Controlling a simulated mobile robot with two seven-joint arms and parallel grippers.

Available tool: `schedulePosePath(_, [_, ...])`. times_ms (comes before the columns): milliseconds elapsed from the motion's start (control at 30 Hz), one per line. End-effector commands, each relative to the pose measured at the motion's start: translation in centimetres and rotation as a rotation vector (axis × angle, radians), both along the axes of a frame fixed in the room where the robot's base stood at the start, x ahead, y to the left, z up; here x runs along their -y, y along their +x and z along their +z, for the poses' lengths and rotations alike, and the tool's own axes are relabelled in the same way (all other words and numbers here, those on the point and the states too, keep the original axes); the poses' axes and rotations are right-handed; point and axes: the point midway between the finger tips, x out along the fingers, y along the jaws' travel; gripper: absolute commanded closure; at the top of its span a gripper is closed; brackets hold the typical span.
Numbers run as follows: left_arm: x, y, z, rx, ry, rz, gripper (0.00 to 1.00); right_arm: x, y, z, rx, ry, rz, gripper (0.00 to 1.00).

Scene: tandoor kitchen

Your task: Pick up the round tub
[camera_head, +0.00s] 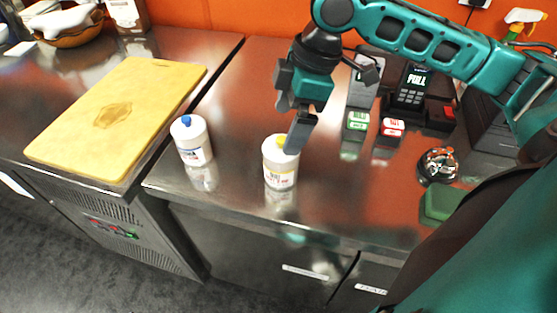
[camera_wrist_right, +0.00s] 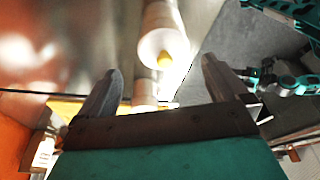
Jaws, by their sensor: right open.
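A white round tub with a yellow lid (camera_head: 281,168) stands upright near the front edge of the steel counter. It also shows in the right wrist view (camera_wrist_right: 158,22), just beyond the fingertips. A second white container with a blue cap (camera_head: 191,143) stands to its left. My right gripper (camera_head: 291,116) is open, close above and behind the yellow-lidded tub, with one finger overlapping its lid in the head view. In the wrist view my right gripper's fingers (camera_wrist_right: 160,66) are apart with nothing held. My left gripper is not in the head view.
A yellow cutting board (camera_head: 75,125) lies on the left counter. Behind and right of the tub are a green-labelled box (camera_head: 357,122), a red-labelled box (camera_head: 392,128) and a card terminal (camera_head: 411,90). The counter around the tub is clear.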

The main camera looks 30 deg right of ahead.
Motion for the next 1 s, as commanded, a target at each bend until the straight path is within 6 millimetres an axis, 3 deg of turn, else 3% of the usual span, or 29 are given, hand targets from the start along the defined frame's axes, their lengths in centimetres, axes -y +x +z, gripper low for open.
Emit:
schedulePosePath(100, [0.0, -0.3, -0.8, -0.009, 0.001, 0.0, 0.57, -0.5, 0.2, -2.2, -0.002, 0.001, 0.001, 0.0])
schedulePosePath(367, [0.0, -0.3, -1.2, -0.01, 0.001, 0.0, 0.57, -1.0, 0.3, -4.2, -0.001, 0.0, 0.0, 0.0])
schedulePosePath(633, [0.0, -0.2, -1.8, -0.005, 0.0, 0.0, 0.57, -1.9, 0.1, -8.0, 0.0, 0.001, 0.0, 0.0])
schedulePosePath(967, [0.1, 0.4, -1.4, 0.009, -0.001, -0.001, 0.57, -2.0, 0.2, -8.6, 0.001, -0.001, 0.001, 0.0])
schedulePosePath(1000, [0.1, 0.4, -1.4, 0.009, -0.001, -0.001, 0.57, -2.0, 0.2, -8.6, 0.001, -0.001, 0.001, 0.04])
